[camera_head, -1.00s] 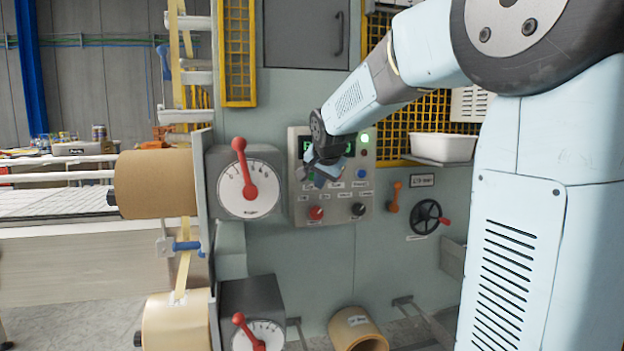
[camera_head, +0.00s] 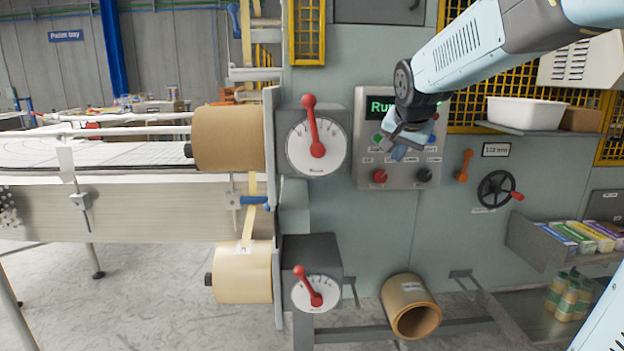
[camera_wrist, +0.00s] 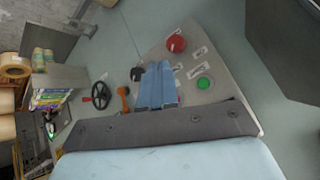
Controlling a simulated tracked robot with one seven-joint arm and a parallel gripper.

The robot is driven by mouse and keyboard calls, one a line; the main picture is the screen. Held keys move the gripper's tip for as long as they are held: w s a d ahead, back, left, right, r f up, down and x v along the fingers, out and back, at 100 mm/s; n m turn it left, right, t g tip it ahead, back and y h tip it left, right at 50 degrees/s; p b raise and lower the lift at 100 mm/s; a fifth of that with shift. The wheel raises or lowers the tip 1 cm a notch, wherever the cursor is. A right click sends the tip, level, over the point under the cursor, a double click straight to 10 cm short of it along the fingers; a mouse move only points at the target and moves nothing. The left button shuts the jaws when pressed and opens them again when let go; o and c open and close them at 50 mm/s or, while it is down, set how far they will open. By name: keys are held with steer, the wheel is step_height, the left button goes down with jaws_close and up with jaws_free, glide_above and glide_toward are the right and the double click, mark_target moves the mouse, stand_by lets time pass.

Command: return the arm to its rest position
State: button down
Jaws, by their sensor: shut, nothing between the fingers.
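My arm reaches in from the upper right in the head view. My gripper (camera_head: 401,149) is in front of the grey control panel (camera_head: 362,166), over its buttons, and is shut and empty. In the wrist view my gripper (camera_wrist: 158,68) shows as two blue fingers side by side, with the panel (camera_wrist: 208,82) behind them. A red knob (camera_wrist: 176,44) and a green button (camera_wrist: 204,83) show near the fingers. Whether the fingertips touch the panel cannot be told. The panel's display (camera_head: 381,106) is lit green and starts with "Ru"; my wrist hides the rest.
Two dials with red levers (camera_head: 312,130) (camera_head: 309,288) stand left of the panel, beside brown rolls (camera_head: 228,138). Right are an orange lever (camera_head: 464,165), a black handwheel (camera_head: 496,190) and a shelf with a white bin (camera_head: 526,113). A cardboard roll (camera_head: 408,300) sits low in front.

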steer(key=s+f+n+g, duration=0.1)
steer(key=s+f+n, duration=0.2)
steer(key=s, duration=1)
steer(key=s+f+n+g+y, duration=0.1)
steer(key=s+f+n, duration=0.2)
steer(key=s, duration=1)
step_height(320, 180, down, 3)
steer(key=shift+s+r+n+g, duration=0.15)
steer(key=shift+s+n+g, duration=0.15)
steer(key=shift+s, duration=0.05)
